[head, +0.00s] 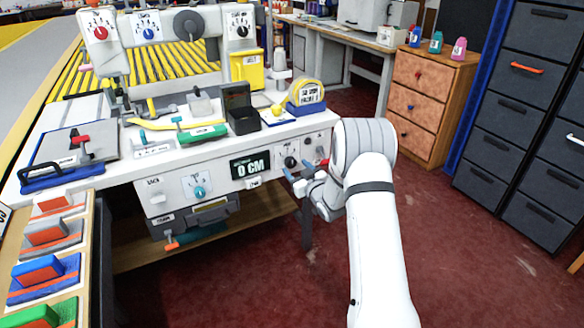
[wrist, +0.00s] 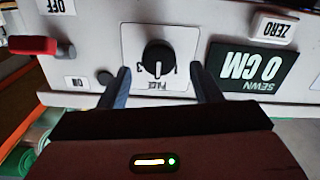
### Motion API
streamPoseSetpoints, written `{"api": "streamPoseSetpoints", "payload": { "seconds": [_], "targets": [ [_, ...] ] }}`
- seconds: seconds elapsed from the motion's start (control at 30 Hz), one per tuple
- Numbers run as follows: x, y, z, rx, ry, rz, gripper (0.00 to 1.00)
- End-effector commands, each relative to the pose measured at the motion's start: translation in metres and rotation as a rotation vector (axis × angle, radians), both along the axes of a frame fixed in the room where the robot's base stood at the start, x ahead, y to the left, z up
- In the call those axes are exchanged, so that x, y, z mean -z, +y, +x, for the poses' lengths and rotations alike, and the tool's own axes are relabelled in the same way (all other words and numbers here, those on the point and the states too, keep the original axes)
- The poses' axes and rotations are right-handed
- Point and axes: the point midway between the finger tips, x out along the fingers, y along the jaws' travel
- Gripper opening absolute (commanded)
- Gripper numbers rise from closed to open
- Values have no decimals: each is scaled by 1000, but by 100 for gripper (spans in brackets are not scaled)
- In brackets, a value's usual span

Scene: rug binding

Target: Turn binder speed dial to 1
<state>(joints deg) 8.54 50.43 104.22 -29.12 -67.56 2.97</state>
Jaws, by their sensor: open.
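A black round dial (wrist: 158,58) with a white pointer mark sits on a white plate in the wrist view. The view is upside down, and the mark points down toward an inverted label that seems to read PACE. Small marks stand on either side of the pointer, one like a 1 on the right. In the head view the dial (head: 291,161) is on the table's front panel. My gripper (wrist: 160,70) is open, with its blue fingers on either side of the dial. It also shows in the head view (head: 298,172). Contact with the dial cannot be told.
The SEWN display (head: 250,164) reads 0 CM beside the dial, with a ZERO button (wrist: 272,28) near it. A red lever (wrist: 33,45) with ON and OFF labels is on the dial's other side. A teal dial (head: 200,192) is farther left. Red floor lies open at right.

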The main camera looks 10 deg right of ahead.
Motion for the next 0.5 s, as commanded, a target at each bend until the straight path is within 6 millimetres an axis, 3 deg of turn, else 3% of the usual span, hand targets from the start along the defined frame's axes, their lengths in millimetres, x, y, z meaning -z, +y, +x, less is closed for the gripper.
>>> {"api": "streamPoseSetpoints", "payload": {
  "seconds": [0.2,0.5],
  "targets": [
    [0,7,23,0,0,1,58],
    [0,8,27,2,1,1,58]
  ]
}}
